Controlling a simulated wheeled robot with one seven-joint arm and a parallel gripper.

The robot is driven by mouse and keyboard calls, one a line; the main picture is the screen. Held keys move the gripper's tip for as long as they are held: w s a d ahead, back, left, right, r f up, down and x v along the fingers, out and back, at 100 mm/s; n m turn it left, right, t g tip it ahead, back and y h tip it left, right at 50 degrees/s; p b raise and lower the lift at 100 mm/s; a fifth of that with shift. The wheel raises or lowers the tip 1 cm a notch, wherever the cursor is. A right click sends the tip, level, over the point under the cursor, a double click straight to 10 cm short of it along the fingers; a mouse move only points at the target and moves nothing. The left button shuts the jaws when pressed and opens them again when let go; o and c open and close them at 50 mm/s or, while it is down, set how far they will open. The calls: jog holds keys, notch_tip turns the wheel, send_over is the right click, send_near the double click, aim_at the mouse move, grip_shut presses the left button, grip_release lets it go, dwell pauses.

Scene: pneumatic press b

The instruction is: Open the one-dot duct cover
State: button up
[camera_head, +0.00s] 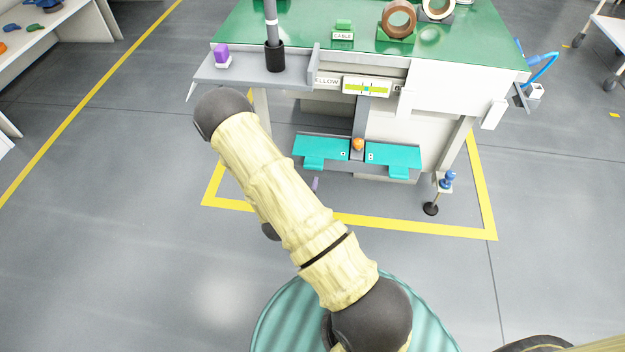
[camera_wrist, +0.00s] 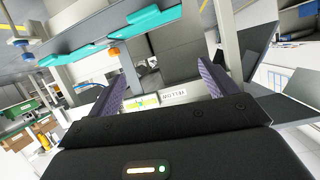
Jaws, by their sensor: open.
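Two teal duct covers sit low on the front of the press bench in the head view. The left one, the one-dot cover (camera_head: 320,148), has a small label that seems to bear one dot. The right one (camera_head: 393,156) seems to bear two. Both look flat, each with a front tab. An orange knob (camera_head: 358,144) sits between them. The wrist view is upside down; its right teal panel (camera_wrist: 155,17) is probably the one-dot cover. My gripper (camera_wrist: 160,85) is open and empty, apart from the covers. In the head view my arm mostly hides it.
The green bench top (camera_head: 300,20) carries tape rolls (camera_head: 398,18). A blue-topped post (camera_head: 447,182) stands at right. Open floor lies in front.

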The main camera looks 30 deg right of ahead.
aim_at(312, 169)
jog(key=s+f+n+t+h+b, duration=0.1)
jog(key=s+f+t+b, duration=0.2)
jog(key=f+b, duration=0.5)
notch_tip(312, 169, down, 4)
jog(key=shift+s+d+r+n+t+h, duration=0.1)
jog(key=shift+s+d+n+t+h, duration=0.2)
jog(key=shift+n+t, duration=0.15)
jog(key=shift+w+d, duration=0.1)
jog(key=b+x, duration=0.7)
jog(key=x, duration=0.9)
jog(key=shift+w+d, duration=0.15)
jog(key=shift+w, duration=0.05)
jog(key=shift+w+d+b, duration=0.2)
jog(key=shift+w+b, duration=0.1)
